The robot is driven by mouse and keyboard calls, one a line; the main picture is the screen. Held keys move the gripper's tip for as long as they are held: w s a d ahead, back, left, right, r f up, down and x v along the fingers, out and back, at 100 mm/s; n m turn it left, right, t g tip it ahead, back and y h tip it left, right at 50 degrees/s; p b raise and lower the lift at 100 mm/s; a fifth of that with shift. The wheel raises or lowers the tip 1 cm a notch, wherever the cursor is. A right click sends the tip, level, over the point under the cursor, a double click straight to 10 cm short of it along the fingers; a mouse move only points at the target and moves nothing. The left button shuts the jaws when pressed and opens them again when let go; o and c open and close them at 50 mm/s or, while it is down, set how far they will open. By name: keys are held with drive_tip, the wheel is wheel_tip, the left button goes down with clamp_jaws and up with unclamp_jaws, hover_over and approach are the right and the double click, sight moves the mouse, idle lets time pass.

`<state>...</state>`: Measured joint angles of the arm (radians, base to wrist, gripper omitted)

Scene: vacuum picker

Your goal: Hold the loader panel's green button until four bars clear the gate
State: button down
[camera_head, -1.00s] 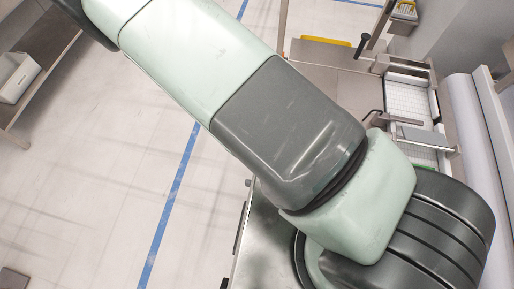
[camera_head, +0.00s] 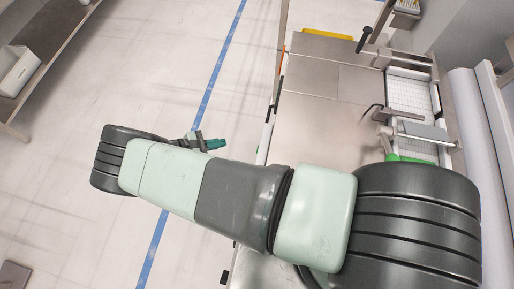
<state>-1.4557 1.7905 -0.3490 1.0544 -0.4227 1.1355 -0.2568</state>
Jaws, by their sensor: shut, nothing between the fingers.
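My gripper (camera_head: 222,144) is small in the head view, left of the metal bench, over the floor near the blue line. Its fingers look shut and empty, apart from anything. I cannot make out the loader panel's green button or any bars. A thin upright edge (camera_head: 267,125) stands at the bench's left side, seen nearly edge-on; I cannot tell whether it is the panel. A white gridded track (camera_head: 409,96) runs along the bench's right side. A metal plate on a bracket (camera_head: 421,131) crosses it, perhaps the gate. A green part (camera_head: 407,158) lies below, partly hidden by my arm.
The metal bench top (camera_head: 325,110) is clear in its middle. A yellow piece (camera_head: 327,31) lies at its far edge. A black-knobbed lever (camera_head: 364,39) stands at the far right. A white roll (camera_head: 466,110) lies right of the track. A shelf with a white bin (camera_head: 17,72) is far left.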

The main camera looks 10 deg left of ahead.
drive_tip(key=shift+d, duration=0.1)
drive_tip(key=d, duration=0.8)
drive_tip(key=shift+d, duration=0.3)
drive_tip(key=shift+d, duration=0.1)
idle(1.8)
drive_tip(key=shift+d, duration=0.3)
